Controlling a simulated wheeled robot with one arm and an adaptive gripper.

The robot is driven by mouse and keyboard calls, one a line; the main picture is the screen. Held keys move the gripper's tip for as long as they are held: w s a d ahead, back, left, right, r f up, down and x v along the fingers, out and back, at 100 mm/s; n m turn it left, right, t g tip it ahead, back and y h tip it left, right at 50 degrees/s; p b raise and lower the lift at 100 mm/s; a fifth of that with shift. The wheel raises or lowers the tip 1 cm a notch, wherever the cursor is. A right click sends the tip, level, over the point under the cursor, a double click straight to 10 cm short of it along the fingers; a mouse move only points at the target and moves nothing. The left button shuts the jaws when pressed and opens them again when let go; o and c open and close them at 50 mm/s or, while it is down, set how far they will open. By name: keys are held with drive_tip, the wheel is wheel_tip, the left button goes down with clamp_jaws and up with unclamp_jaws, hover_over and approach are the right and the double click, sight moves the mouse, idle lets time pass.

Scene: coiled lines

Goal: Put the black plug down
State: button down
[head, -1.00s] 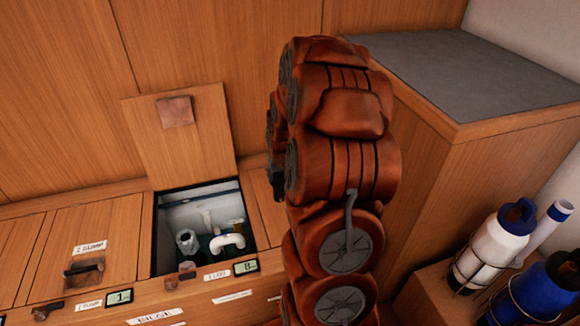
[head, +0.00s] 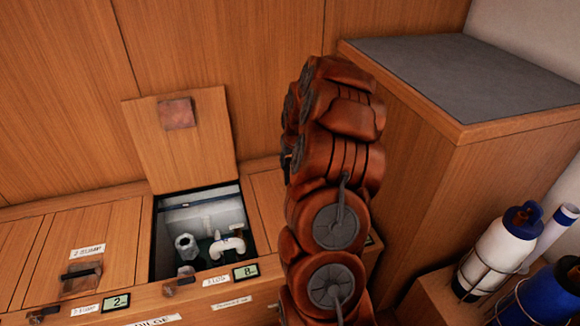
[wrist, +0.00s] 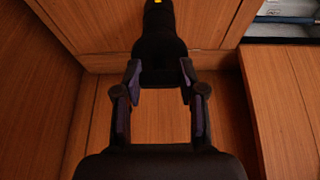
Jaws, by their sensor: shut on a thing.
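The black plug (wrist: 160,38) shows in the wrist view as a dark, thick body with a small yellow-orange mark near the top edge of the picture. My gripper (wrist: 160,74) is shut on its near end, one finger on each side. The plug is held over wooden panels; I cannot tell how far it is from them. In the head view my orange arm hides the gripper and the plug.
An open hatch (head: 155,240) in the wooden bench shows white pipes (head: 228,244) inside; its lid (head: 182,140) leans back on the wall. A grey-topped cabinet (head: 470,80) stands right. Bottles (head: 498,245) stand at lower right.

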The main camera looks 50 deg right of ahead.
sight(290, 164)
drive_tip(key=shift+f+b, duration=0.3)
drive_tip(key=shift+f, duration=1.1)
drive_tip(key=shift+f, duration=0.15)
drive_tip(key=c, duration=0.7)
unclamp_jaws()
